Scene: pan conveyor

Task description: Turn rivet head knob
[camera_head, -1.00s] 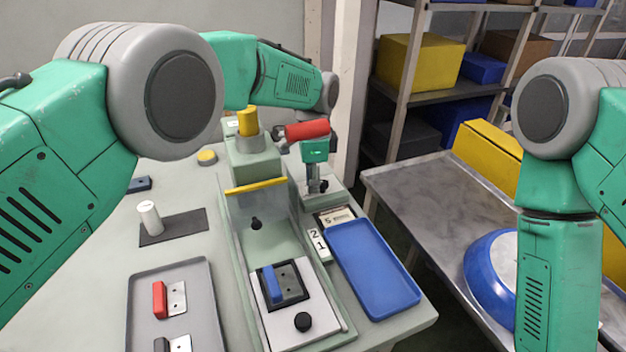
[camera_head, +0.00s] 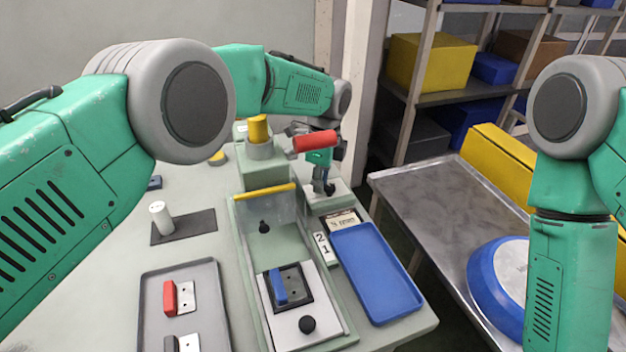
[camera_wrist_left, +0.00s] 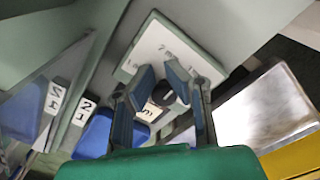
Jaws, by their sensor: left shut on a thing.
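The rivet head knob (camera_wrist_left: 167,97) is a small dark knob by a pale plate (camera_wrist_left: 180,42) with small printed marks. It shows in the left wrist view between the blue-grey fingers of my left gripper (camera_wrist_left: 165,92), which are shut on it.
A blue tray (camera_head: 350,255) and a number card reading 2 1 (camera_head: 324,247) lie in front. A green fixture with a clear guard and yellow bar (camera_head: 264,191) stands left. A grey tray (camera_head: 150,300) is further left. A metal conveyor (camera_head: 430,200) with a blue-rimmed pan is at the right.

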